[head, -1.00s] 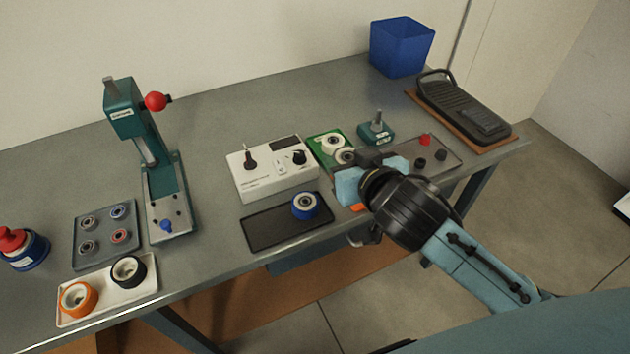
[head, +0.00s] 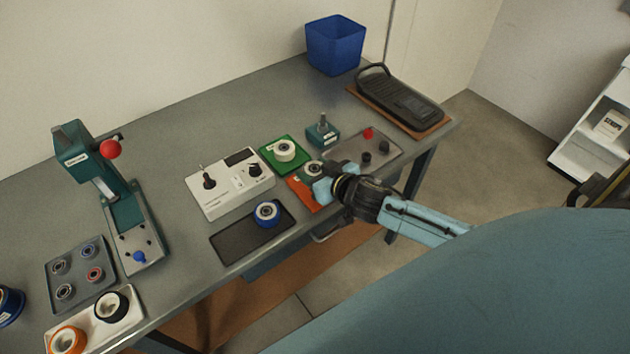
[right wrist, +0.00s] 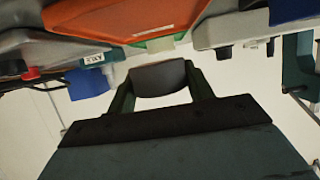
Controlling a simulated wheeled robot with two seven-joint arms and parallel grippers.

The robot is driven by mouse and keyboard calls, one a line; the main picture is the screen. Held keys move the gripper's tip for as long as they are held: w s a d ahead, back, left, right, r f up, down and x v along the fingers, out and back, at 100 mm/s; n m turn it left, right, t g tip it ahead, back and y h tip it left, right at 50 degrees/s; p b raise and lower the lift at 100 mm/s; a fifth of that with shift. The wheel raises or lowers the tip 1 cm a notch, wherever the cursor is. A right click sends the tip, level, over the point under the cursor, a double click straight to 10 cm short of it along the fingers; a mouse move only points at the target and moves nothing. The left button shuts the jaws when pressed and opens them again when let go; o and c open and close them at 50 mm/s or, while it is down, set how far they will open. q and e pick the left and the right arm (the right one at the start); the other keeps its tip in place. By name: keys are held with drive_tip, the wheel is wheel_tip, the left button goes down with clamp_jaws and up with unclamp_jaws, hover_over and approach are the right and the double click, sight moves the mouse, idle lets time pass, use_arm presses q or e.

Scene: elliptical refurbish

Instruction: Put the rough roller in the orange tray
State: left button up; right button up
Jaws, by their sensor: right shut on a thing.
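The rough roller (head: 313,169), with a dark rim and pale hub, shows at the tips of my right gripper (head: 318,179) over the orange tray (head: 301,190). In the right wrist view, my right gripper (right wrist: 160,88) is shut on the roller's dark grey side (right wrist: 158,77). The orange tray (right wrist: 125,18) fills the upper middle there, just past the roller. I cannot tell whether the roller touches the tray. The gripper hides part of the tray in the head view. My left gripper is not in view.
A green tray (head: 269,161) with a white roller (head: 284,149) lies behind the orange tray. A white control box (head: 230,192) and a black tray (head: 232,243) with a blue roller (head: 267,213) are left. A grey plate with knobs (head: 385,148) is right.

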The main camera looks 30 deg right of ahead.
drive_tip(key=shift+f+b, duration=0.4)
drive_tip(key=shift+f, duration=1.45)
drive_tip(key=shift+f, duration=0.15)
drive_tip(key=o, duration=0.8)
drive_tip(key=shift+o, duration=0.2)
drive_tip(key=shift+r, duration=0.2)
drive_tip(key=a+v, duration=0.1)
drive_tip(key=v, duration=1.1)
drive_tip(key=shift+d+p, duration=0.4)
drive_tip(key=shift+f, duration=0.15)
